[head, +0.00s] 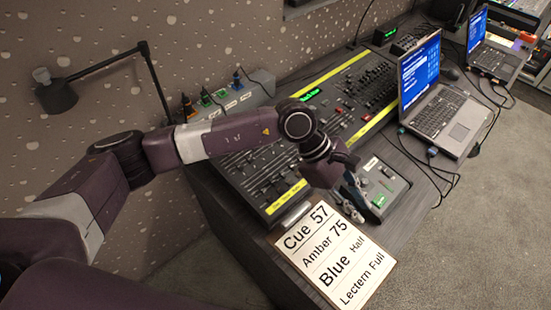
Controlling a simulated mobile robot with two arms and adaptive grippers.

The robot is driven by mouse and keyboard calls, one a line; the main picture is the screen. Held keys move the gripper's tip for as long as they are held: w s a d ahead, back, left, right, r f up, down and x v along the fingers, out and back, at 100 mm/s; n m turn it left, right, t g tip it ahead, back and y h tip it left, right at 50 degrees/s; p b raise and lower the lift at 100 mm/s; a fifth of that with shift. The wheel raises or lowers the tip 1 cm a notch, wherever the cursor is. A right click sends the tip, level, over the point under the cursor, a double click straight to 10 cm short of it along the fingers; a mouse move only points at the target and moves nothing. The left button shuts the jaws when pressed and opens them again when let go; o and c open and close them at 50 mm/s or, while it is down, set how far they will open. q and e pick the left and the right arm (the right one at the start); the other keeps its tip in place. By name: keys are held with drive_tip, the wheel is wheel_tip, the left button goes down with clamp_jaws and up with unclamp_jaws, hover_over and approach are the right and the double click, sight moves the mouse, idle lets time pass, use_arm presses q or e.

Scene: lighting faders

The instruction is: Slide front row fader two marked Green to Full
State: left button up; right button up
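The lighting desk (345,115) is a long dark console with yellow strips along its edges, several rows of small faders and green displays. My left arm crosses over its near part and hides some faders. The label Green and the second fader of the front row cannot be made out at this size. My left gripper (352,195) points down beside the near right edge of the desk, between it and a small grey control box (383,183). Its fingers are partly hidden and blurred together, so their opening is unclear. My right gripper is not in view.
A cue card (336,255) reading Cue 57, Amber 75, Blue Half, Lectern Full lies in front of the gripper. A laptop (440,105) stands right of the desk, with a second laptop (490,50) beyond. A grey box (228,100) with coloured plugs and cables sits behind.

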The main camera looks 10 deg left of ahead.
use_arm(q)
drive_tip(key=w+a+f+m+t+y, duration=0.1)
drive_tip(key=w+a+y, duration=0.15)
drive_tip(key=a, duration=0.25)
drive_tip(key=w+a+f+y, duration=0.2)
drive_tip(key=w+a, duration=0.1)
drive_tip(key=a, duration=0.2)
drive_tip(key=t+y, duration=0.1)
drive_tip(key=y, duration=0.3)
approach(273, 181)
drive_tip(key=shift+f+m+b, duration=0.35)
drive_tip(key=shift+m, duration=0.05)
wheel_tip(273, 181, down, 6)
drive_tip(key=b, duration=0.4)
drive_tip(key=shift+a, duration=0.15)
drive_tip(key=shift+w+f+b, duration=0.15)
drive_tip(key=shift+f+b, duration=0.6)
drive_tip(key=shift+c, duration=0.6)
clamp_jaws()
